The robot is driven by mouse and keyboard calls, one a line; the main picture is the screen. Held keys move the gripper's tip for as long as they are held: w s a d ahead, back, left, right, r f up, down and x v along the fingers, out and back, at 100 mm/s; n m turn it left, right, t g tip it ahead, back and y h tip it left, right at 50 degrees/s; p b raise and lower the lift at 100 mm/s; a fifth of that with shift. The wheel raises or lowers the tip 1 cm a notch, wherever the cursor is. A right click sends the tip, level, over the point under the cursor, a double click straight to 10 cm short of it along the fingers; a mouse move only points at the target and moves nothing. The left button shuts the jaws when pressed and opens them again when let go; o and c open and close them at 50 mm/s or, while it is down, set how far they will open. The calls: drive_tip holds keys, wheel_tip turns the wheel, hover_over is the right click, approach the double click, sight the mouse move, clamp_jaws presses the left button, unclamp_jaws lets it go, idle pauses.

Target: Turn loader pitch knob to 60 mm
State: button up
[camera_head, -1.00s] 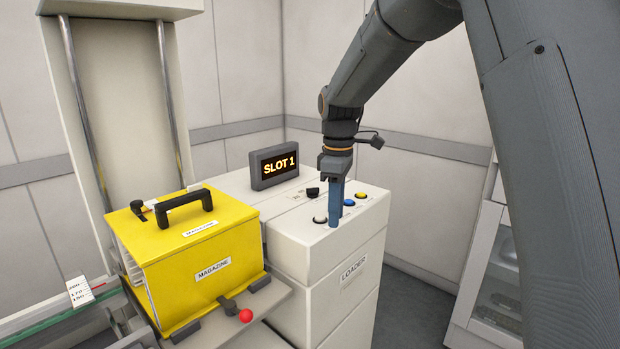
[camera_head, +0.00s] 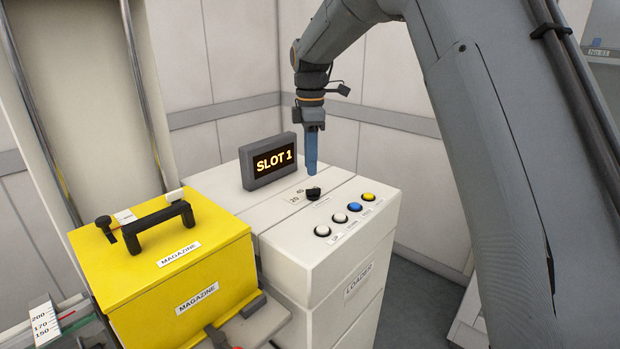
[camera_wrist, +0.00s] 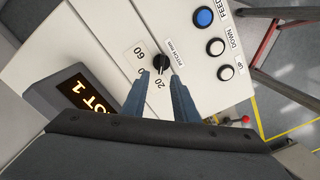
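The black loader pitch knob (camera_head: 313,193) sits on top of the white loader (camera_head: 340,235), behind the row of buttons. In the wrist view the knob (camera_wrist: 161,63) has a "PITCH mm" label and the marks "60" (camera_wrist: 140,52) and "20" (camera_wrist: 159,85). A small light mark on the knob seems to face the "20", but it is tiny. My gripper (camera_head: 312,172) points down just above the knob. In the wrist view its blue fingers (camera_wrist: 161,75) are apart with nothing between their tips; the knob shows just beyond the gap.
A "SLOT 1" display (camera_head: 270,162) stands left of the knob. White, blue (camera_head: 355,207) and yellow (camera_head: 369,197) buttons line the loader's front edge. A yellow magazine (camera_head: 170,265) with a black handle stands at left. The wall is behind.

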sight(310, 189)
wheel_tip(310, 189, down, 7)
drive_tip(key=shift+s+r+p, duration=0.1)
drive_tip(key=shift+s+p, duration=0.05)
drive_tip(key=shift+p, duration=0.75)
drive_tip(key=shift+c, duration=0.3)
clamp_jaws()
